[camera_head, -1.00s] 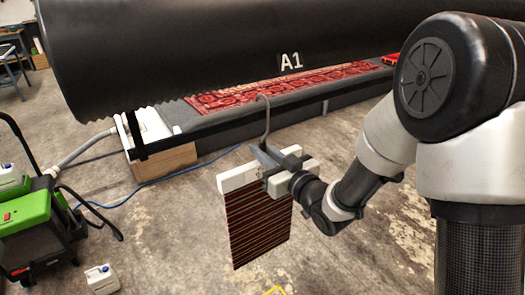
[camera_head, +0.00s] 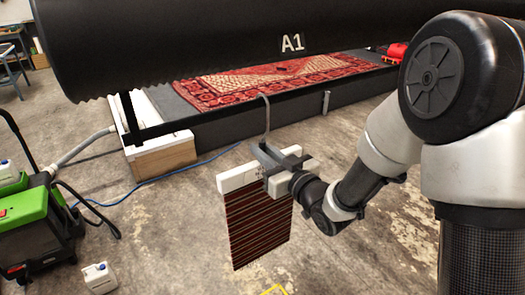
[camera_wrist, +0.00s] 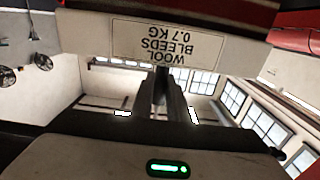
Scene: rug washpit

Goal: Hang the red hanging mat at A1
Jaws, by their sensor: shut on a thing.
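The red hanging mat (camera_head: 258,230) is dark red with thin black stripes and hangs straight down from a white header bar (camera_head: 235,180) with a grey hook (camera_head: 266,115) rising above it. In the wrist view, an upside-down tag (camera_wrist: 167,43) reads "WOOL BLEEDS 0.7 KG".
A patterned red rug (camera_head: 270,80) lies on a long dark platform (camera_head: 230,130) behind the mat. A green machine (camera_head: 35,215) and a white jug (camera_head: 101,278) stand at left. A blue hose (camera_head: 160,178) crosses the floor. Concrete floor around the mat is open.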

